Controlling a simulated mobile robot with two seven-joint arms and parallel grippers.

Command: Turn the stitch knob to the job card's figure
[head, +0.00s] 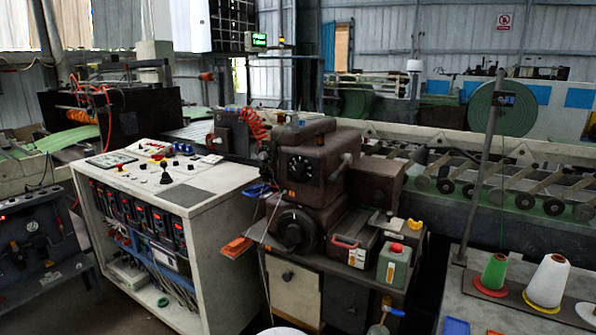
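A brown machine head (318,150) stands on a cabinet in the middle of the head view. On its front is a round black dial (301,168) with pale marks around it, which looks like the stitch knob. Its figures and pointer are too small to read. Below it is a larger black round wheel (295,230). I cannot make out a job card with a readable figure. Neither of my grippers shows in this view, and nothing touches the dial.
A white control console (215,190) with buttons and a joystick stands left of the machine. An orange tray (237,247) juts out between them. A green container (393,268) and a red-handled box (350,248) sit right of the wheel. Thread cones (547,281) stand on the right table.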

